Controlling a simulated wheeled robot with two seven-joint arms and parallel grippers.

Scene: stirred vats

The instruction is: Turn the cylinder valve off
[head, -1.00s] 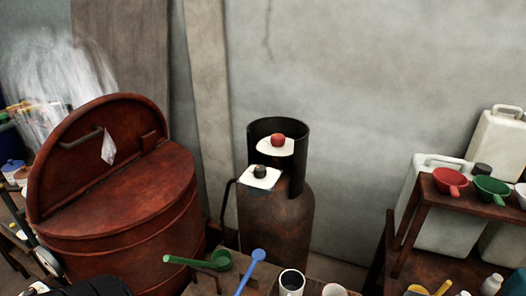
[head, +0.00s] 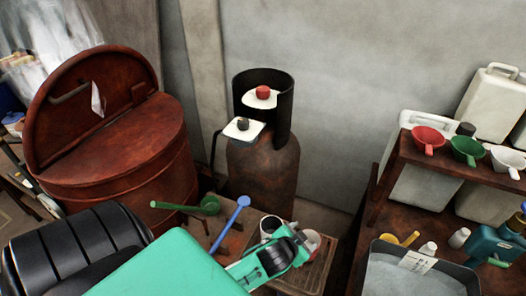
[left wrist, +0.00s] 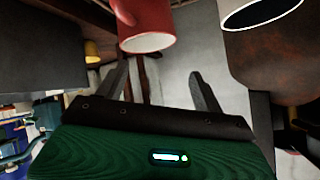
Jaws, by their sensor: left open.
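The rusty gas cylinder (head: 262,175) stands upright against the wall, with a dark open collar (head: 284,118) around its top. A red knob (head: 263,92) sits over a white plate inside the collar. A dark knob (head: 242,124) sits on a second white plate at the collar's front left, beside a dark hose. No marking of on or off is legible. My left gripper (head: 293,250) is low in front of the cylinder, apart from it, over the cups. In the left wrist view its two fingers (left wrist: 161,85) are spread with nothing between them. My right gripper is out of view.
A rusty vat (head: 125,160) with a raised lid stands left of the cylinder. A green ladle (head: 175,207), a blue ladle (head: 228,222) and a red cup (left wrist: 147,30) are close to my left gripper. Shelves with funnels and white jugs (head: 490,97) fill the right.

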